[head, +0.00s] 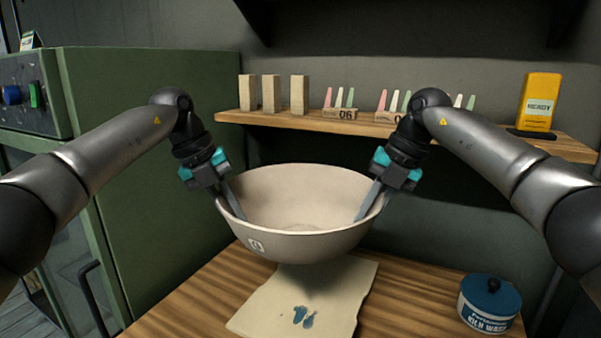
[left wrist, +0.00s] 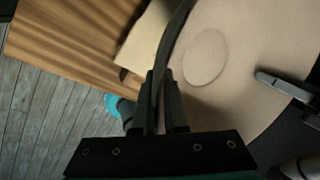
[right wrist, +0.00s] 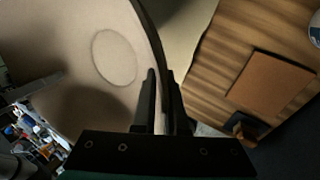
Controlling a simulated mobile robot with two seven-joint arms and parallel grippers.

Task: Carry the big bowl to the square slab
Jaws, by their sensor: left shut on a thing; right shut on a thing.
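The big bowl (head: 300,238) is pale beige, wide and upright, with a small mark on its front. It appears raised above the table, over the far part of a cloth. My left gripper (head: 236,208) is shut on its left rim and my right gripper (head: 366,206) on its right rim. Each has one finger inside the wall. The bowl's inside looks empty; it also shows in the left wrist view (left wrist: 225,95) and the right wrist view (right wrist: 75,30). A flat brown square slab (right wrist: 270,85) lies on the wood, right of the bowl. The head view does not show it.
A stained cloth (head: 335,290) lies on the wooden table (head: 410,305). A blue-lidded jar (head: 488,305) stands at the right. Behind the bowl, a wall shelf (head: 285,126) holds blocks, cones and a yellow device (head: 540,100). A green kiln (head: 150,90) stands left.

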